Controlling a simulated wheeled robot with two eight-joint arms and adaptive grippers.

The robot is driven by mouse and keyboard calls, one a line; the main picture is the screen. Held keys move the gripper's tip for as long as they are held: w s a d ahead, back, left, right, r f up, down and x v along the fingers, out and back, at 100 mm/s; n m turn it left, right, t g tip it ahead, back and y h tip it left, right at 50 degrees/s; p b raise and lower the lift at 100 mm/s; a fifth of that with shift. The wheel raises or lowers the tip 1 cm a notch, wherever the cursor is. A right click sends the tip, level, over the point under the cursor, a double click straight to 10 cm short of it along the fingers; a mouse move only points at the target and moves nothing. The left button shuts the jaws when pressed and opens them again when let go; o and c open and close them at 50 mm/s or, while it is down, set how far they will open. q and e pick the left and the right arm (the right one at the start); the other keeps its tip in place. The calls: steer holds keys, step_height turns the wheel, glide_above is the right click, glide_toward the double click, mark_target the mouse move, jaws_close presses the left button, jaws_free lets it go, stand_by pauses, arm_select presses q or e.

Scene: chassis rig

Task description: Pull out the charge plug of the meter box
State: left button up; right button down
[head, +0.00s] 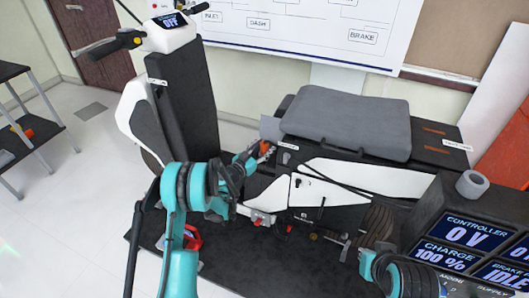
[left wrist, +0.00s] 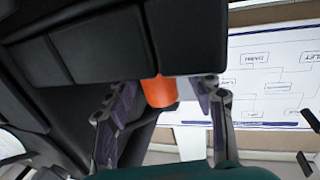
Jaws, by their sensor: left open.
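An orange plug (head: 264,148) sits at the side of the black and white scooter chassis, just below the front of the grey seat. In the left wrist view the orange plug (left wrist: 160,91) juts from under a black box-like part and shows as a short cylinder. My left gripper (head: 247,161) is at the plug in the head view. In the left wrist view its two fingers (left wrist: 162,95) stand apart on either side of the plug, with gaps visible. The meter box cannot be clearly told from the chassis. My right arm is at the lower right; its fingers cannot be made out clearly.
The grey seat (head: 345,122) lies above the chassis. A display console (head: 456,208) reading CONTROLLER 0 V and CHARGE 100 % stands at the right. A handlebar column (head: 185,100) rises at the left. A dark shelf (head: 28,140) is at the far left.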

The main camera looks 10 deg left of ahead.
arm_select(q)
jaws_close()
steer(key=shift+r, duration=0.15)
